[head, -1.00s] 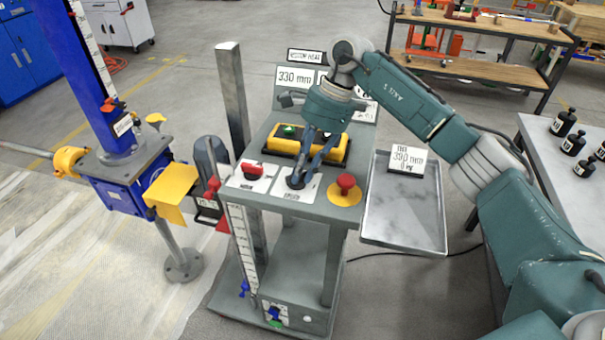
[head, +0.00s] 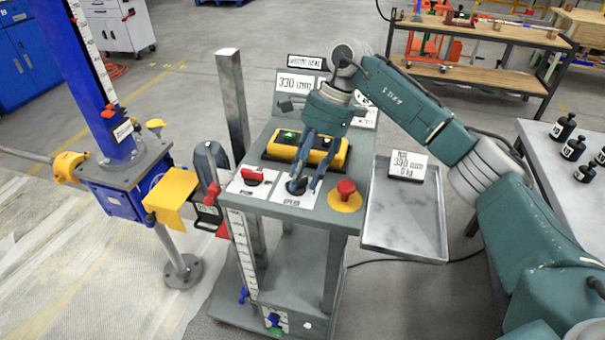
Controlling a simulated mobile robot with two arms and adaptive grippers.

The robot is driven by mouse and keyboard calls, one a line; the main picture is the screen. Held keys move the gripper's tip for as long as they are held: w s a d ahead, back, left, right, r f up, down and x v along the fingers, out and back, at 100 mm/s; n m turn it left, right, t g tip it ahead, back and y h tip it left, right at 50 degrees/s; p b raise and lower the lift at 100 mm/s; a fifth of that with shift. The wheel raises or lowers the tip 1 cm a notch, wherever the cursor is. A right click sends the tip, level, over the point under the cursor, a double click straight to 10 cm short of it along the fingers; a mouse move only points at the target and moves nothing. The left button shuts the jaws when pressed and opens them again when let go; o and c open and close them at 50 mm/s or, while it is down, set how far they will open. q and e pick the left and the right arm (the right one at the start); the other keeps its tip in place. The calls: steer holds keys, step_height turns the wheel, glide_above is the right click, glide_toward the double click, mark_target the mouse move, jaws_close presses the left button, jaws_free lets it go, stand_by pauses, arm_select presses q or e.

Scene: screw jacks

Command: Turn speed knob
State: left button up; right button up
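The black speed knob (head: 296,187) sits on a white labelled plate on the top of the grey control stand (head: 284,207). My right gripper (head: 307,182) points down at the knob from above. Its fingers are spread apart, one at the knob's back edge and one to its right. I cannot tell whether either finger touches the knob. The fingers and wrist partly cover the area behind the knob. My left gripper is not in view.
A red switch (head: 252,176) lies left of the knob and a red mushroom button (head: 346,188) right of it. A yellow box (head: 327,153) with a green button stands behind. A metal tray (head: 400,228) is at the right; a blue screw jack (head: 122,180) is at the left.

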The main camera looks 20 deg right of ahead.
steer(key=v, duration=1.2)
steer(key=shift+a, duration=0.15)
